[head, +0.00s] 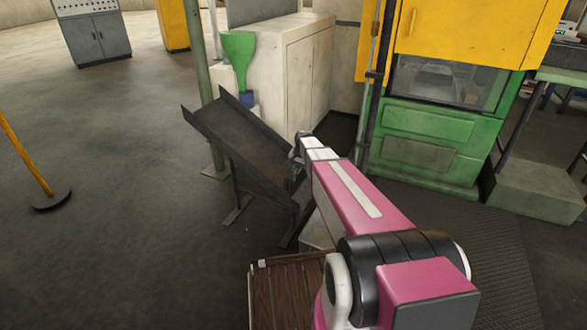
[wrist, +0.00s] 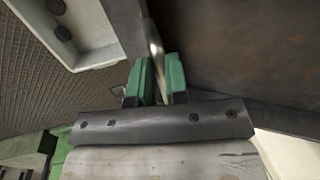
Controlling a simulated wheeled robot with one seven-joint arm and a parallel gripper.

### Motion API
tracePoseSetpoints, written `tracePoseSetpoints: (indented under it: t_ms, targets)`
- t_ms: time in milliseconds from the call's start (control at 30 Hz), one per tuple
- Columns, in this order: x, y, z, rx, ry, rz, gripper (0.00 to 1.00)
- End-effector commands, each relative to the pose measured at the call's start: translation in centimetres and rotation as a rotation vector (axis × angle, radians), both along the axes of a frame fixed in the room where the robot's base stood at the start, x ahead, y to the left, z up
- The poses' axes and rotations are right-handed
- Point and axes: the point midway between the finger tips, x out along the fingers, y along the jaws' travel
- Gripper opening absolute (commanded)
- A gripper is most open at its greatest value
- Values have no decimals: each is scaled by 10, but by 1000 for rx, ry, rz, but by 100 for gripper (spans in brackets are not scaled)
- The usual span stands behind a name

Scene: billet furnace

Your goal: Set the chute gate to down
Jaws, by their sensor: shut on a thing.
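The chute (head: 240,135) is a dark sloping metal trough on legs in the middle of the head view. It also fills the upper right of the wrist view (wrist: 240,45). A thin pale metal bar (wrist: 154,42), apparently the gate's handle, runs along the chute's edge in the wrist view. My gripper (wrist: 158,75) has green fingers shut on this bar. In the head view my gripper (head: 297,153) is at the chute's right side, mostly hidden by my arm. I cannot make out the gate plate or whether it is up or down.
A pale bin (wrist: 85,35) with dark round pieces in it is below the chute's lower end. A brown slatted surface (head: 285,290) lies in front. The green and yellow furnace (head: 440,130) stands at right. Open floor is at left, with a yellow post (head: 27,155).

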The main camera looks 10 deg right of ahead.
Motion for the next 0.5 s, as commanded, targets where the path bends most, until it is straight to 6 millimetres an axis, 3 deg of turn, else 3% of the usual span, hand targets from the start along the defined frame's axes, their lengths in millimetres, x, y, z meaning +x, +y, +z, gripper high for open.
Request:
tracePoseSetpoints:
  t_ms: [267, 300, 367, 500]
  targets:
    - [2, 2, -4, 3, 1, 0, 0]
    - [2, 2, -4, 3, 1, 0, 24]
    - [2, 2, -4, 2, 1, 0, 40]
    - [1, 1, -3, 2, 1, 0, 40]
